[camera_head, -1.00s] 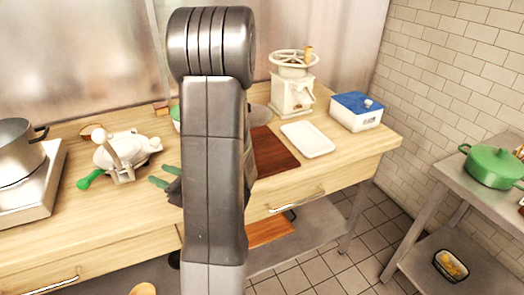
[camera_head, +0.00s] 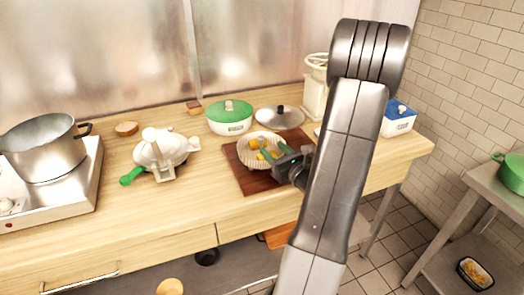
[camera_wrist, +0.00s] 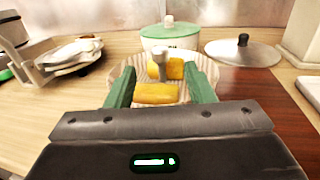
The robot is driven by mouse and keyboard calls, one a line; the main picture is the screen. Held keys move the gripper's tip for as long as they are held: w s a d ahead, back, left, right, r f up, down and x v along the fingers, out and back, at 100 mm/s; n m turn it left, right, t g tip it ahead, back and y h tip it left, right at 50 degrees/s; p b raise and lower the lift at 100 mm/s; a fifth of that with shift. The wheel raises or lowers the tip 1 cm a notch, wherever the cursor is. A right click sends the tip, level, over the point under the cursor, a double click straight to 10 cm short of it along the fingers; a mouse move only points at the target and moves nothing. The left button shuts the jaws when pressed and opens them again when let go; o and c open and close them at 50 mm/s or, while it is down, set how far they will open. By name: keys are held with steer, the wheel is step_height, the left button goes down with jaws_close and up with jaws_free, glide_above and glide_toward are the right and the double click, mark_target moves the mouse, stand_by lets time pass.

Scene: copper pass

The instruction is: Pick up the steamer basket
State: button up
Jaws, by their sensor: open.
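The steamer basket (camera_head: 246,153) is a shallow, cream, ribbed bowl with yellow-orange pieces in it, sitting on a dark wooden board (camera_head: 240,178). In the wrist view the basket (camera_wrist: 93,88) lies straight ahead, and a short grey post (camera_wrist: 160,62) rises from its middle among the yellow pieces (camera_wrist: 157,93). My gripper (camera_head: 268,152) reaches in from the right over the basket. In the wrist view its green fingers (camera_wrist: 162,85) are wide apart, with the post and pieces between them and nothing held. The basket's near rim is hidden behind my gripper there.
A green-lidded pot (camera_head: 229,118) and a loose metal lid (camera_head: 280,118) stand just behind the board. A white device with a green handle (camera_head: 160,152) is to the left, beyond it a steel pot (camera_head: 42,150) on a burner. Bare counter lies in front.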

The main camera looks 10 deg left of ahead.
mark_target(264, 140)
steer(key=shift+p+x, duration=0.95)
steer(key=shift+x, duration=1.75)
steer(key=shift+r, duration=0.1)
jaws_close()
